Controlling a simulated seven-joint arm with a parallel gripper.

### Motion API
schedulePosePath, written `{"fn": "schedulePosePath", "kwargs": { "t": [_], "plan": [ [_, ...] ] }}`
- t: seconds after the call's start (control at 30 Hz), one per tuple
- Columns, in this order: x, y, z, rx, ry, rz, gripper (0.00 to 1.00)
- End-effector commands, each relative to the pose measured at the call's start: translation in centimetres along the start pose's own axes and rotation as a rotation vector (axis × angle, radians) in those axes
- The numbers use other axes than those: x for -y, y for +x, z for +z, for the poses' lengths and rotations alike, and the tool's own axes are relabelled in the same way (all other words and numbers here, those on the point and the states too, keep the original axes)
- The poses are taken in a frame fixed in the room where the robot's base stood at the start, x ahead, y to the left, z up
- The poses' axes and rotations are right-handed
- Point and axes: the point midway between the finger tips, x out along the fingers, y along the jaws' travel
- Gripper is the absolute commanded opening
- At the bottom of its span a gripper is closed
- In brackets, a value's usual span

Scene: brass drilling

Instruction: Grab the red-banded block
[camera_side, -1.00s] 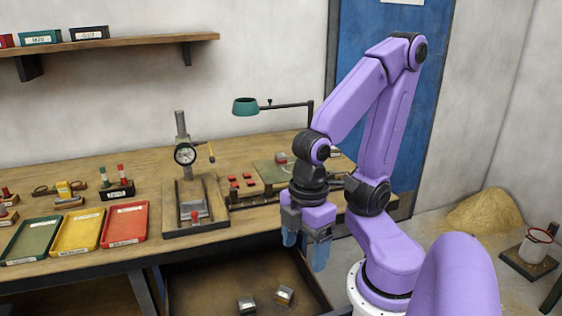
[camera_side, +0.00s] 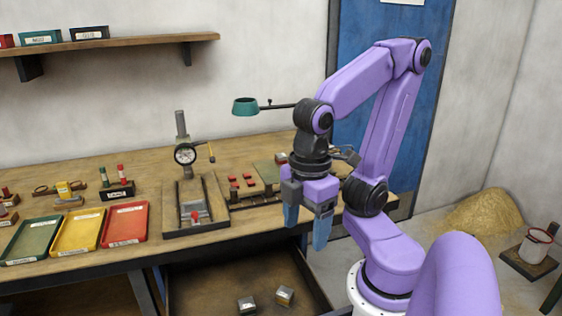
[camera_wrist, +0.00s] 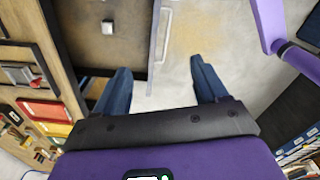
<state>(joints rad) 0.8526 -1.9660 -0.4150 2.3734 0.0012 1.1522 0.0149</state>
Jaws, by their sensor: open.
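My gripper (camera_side: 307,230) is open and empty, in the air in front of the bench's right end, above and to the right of the open drawer. In the wrist view its two blue fingers (camera_wrist: 160,70) are spread with nothing between them. Two small metallic blocks lie in the drawer: one on the left (camera_side: 246,304) and one on the right (camera_side: 285,295). One block (camera_wrist: 108,27) shows in the wrist view. A small grey block with some red (camera_side: 281,158) sits at the back right of the bench. I cannot tell for certain which block is red-banded.
The open drawer (camera_side: 190,290) extends below the bench. A dial gauge stand (camera_side: 184,155), red, yellow and green trays (camera_side: 125,224), and a fixture with several red pads (camera_side: 246,184) occupy the bench. A teal lamp (camera_side: 246,106) overhangs it.

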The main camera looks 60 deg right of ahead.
Motion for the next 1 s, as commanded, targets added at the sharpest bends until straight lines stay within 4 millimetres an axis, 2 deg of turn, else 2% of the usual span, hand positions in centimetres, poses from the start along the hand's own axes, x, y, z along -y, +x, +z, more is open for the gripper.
{"fn": "schedulePosePath", "kwargs": {
  "t": [0.27,0.47,0.6,0.73,0.87,1.0],
  "plan": [
    [-4.0,0.3,-3.0,-0.071,-0.043,0.056,0.72],
    [-8.8,0.6,-5.4,-0.13,-0.103,0.138,0.72],
    [-13.6,0.7,-6.8,-0.16,-0.162,0.225,0.72],
    [-18.3,0.6,-7.2,-0.169,-0.223,0.317,0.72],
    [-23.1,0.6,-6.9,-0.156,-0.29,0.411,0.72],
    [-28.1,0.4,-5.6,-0.118,-0.362,0.511,0.72]
  ]
}}
